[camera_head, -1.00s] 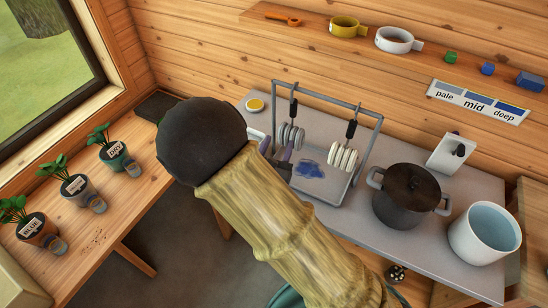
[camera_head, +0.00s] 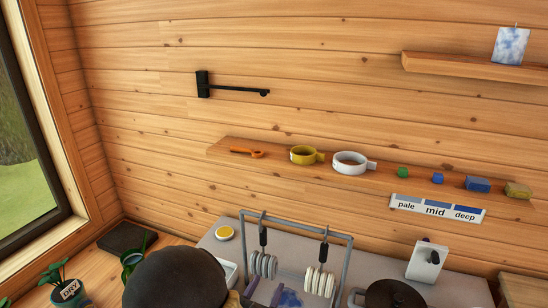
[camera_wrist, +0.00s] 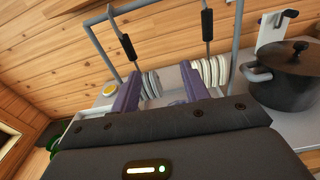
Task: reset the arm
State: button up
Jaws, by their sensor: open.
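My gripper (camera_wrist: 161,88) shows in the wrist view with its two purple fingers spread apart and nothing between them. The fingers point toward the grey metal rack (camera_wrist: 232,42) with its hanging tools and pale discs, on the grey worktop. I cannot tell the exact gap to the rack. The rack (camera_head: 297,214) stands just right of that part.
A dark lidded pot (camera_wrist: 289,78) stands right of the rack. A wall shelf (camera_head: 226,150) holds an orange scoop, yellow and white cups and small blocks. A potted plant (camera_head: 66,288) is at lower left. A black wall bracket (camera_head: 203,84) hangs above. The space before the upper wall is clear.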

jog(key=s+d+f+m+g+h, duration=0.1)
jog(key=s+d+m+g+h, duration=0.15)
jog(key=d+m+g, duration=0.4)
jog(key=s+d+m+g+h, duration=0.2)
jog(key=d+m+g+h, duration=0.2)
jog(key=d, duration=0.6)
jog(key=s+d+f+m+g+y, duration=0.25)
jog(key=s+m+g+y, duration=0.45)
jog(key=m, duration=0.4)
jog(key=r+m+t+y, duration=0.1)
jog(key=m, duration=0.2)
jog(key=w+r+m+t+y, duration=0.1)
jog(key=m+y, duration=0.1)
jog(key=m, duration=0.1)
jog(key=w+r+m+t+y, duration=0.1)
jog(key=r+m+y, duration=0.1)
jog(key=m, duration=0.2)
jog(key=shift+w+a+r+t, duration=0.1)
jog(key=shift+w+a+t, duration=0.05)
jog(key=shift+a+t, duration=0.25)
